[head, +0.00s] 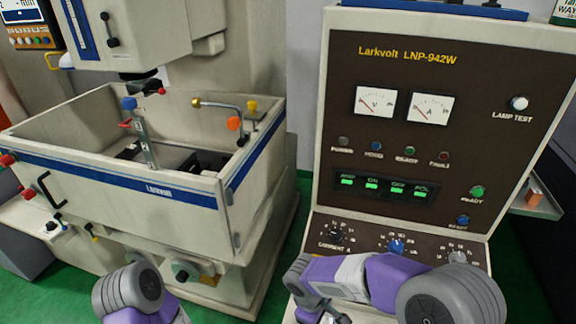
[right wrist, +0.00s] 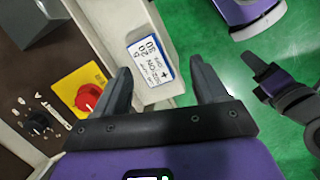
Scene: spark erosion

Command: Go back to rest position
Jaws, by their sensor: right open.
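My right gripper (right wrist: 165,82) shows in the right wrist view with its two dark fingers apart and nothing between them. Beyond the fingers are a pale cabinet edge with a white-and-blue label and green floor. In the head view my right arm (head: 340,275) comes in from the right, in front of the lower control panel. My left arm (head: 140,295) shows only as a grey and purple link at the bottom. Dark finger-like parts (right wrist: 268,80) at the right of the right wrist view look like my left gripper, but their opening is unclear.
The control cabinet (head: 480,140) with meters and knobs stands close ahead. The machine's tank (head: 110,195) stands at the left. A red knob on a yellow plate (right wrist: 68,85) is close left of my right gripper.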

